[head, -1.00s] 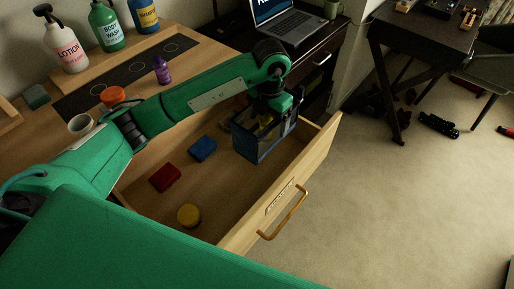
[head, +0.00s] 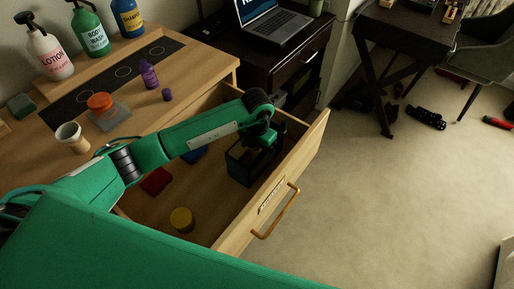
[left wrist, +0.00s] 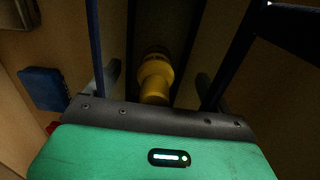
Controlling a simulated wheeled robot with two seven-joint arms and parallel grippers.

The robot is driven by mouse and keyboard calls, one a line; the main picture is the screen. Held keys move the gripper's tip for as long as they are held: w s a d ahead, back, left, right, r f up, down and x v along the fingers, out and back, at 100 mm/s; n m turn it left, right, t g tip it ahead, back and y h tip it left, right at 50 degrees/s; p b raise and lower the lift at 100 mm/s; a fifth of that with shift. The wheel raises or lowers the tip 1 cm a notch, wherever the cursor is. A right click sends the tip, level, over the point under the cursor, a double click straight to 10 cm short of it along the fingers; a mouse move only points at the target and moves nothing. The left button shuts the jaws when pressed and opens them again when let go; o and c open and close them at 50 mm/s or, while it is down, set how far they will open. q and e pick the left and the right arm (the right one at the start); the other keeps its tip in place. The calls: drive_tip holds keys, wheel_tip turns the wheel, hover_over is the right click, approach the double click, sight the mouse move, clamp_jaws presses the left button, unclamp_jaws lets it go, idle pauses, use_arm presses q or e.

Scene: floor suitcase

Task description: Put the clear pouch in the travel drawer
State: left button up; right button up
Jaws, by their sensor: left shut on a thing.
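The clear pouch (head: 240,168), a see-through box shape with dark blue edges, is inside the open drawer (head: 228,232) at its right-hand part. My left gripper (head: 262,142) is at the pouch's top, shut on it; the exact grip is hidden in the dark. In the left wrist view the pouch's blue edges (left wrist: 232,58) run past the fingers, and a yellow bottle (left wrist: 155,76) shows between them, inside the pouch. I cannot tell whether the pouch touches the drawer floor. My right gripper is out of view.
The drawer also holds a red block (head: 156,181), a yellow round item (head: 181,220) and a blue block (head: 194,153) partly behind my arm. On the dresser top stand pump bottles (head: 50,55), an orange-lidded jar (head: 104,108), a cup (head: 72,138) and a purple bottle (head: 149,76).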

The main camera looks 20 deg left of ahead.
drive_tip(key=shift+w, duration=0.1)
use_arm(q)
drive_tip(key=shift+f, duration=0.1)
drive_tip(key=o, duration=0.8)
drive_tip(key=shift+o, duration=0.2)
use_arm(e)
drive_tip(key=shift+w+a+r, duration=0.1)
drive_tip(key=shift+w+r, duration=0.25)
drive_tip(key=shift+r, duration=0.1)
